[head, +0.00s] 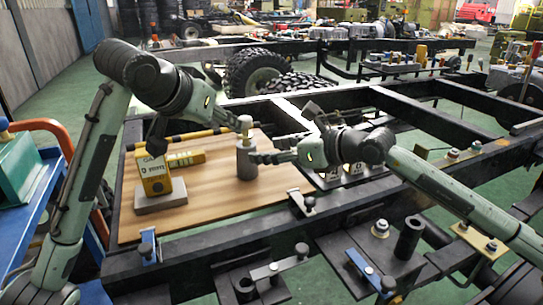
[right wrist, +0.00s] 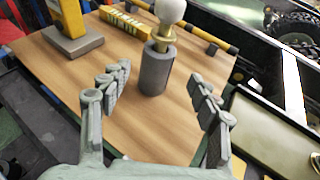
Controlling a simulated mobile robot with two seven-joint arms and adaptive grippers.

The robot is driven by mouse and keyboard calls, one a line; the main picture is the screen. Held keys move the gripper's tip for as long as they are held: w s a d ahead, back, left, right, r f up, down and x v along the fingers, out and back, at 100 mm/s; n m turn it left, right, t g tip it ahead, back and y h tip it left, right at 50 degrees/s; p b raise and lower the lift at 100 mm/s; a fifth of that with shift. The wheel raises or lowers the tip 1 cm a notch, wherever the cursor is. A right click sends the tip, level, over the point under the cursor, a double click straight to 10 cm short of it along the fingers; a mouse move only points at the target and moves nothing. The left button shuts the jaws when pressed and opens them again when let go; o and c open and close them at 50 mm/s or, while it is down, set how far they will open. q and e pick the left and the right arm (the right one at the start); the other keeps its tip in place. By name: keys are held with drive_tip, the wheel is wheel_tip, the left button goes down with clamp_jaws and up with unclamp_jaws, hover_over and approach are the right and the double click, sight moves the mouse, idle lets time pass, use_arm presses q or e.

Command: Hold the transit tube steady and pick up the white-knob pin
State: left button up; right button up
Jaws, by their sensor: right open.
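A grey upright tube (head: 246,162) stands on the wooden board. The white-knob pin (head: 245,123) stands upright in its top, and the right wrist view shows a brass shank under the white knob (right wrist: 170,10). My right gripper (head: 266,150) is open and empty, just right of the tube. In the right wrist view its fingers spread to either side, with the tube (right wrist: 154,70) ahead between their tips. My left gripper (head: 230,119) comes in from the left at knob height, close to the pin. Its fingers are small here; I cannot tell their opening or whether they touch the knob.
On the wooden board (head: 215,207) a yellow block (head: 153,176) stands on a grey base left of the tube. Another yellow block (head: 187,158) lies behind. A black-and-yellow bar (head: 195,135) runs along the back. Dark chassis rails (head: 200,254) and clamps surround the board.

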sight(248, 158)
drive_tip(key=shift+f, duration=0.6)
drive_tip(key=shift+a+f, duration=0.25)
drive_tip(key=x, duration=0.7)
drive_tip(key=shift+f, duration=0.1)
drive_tip(key=c, duration=1.3)
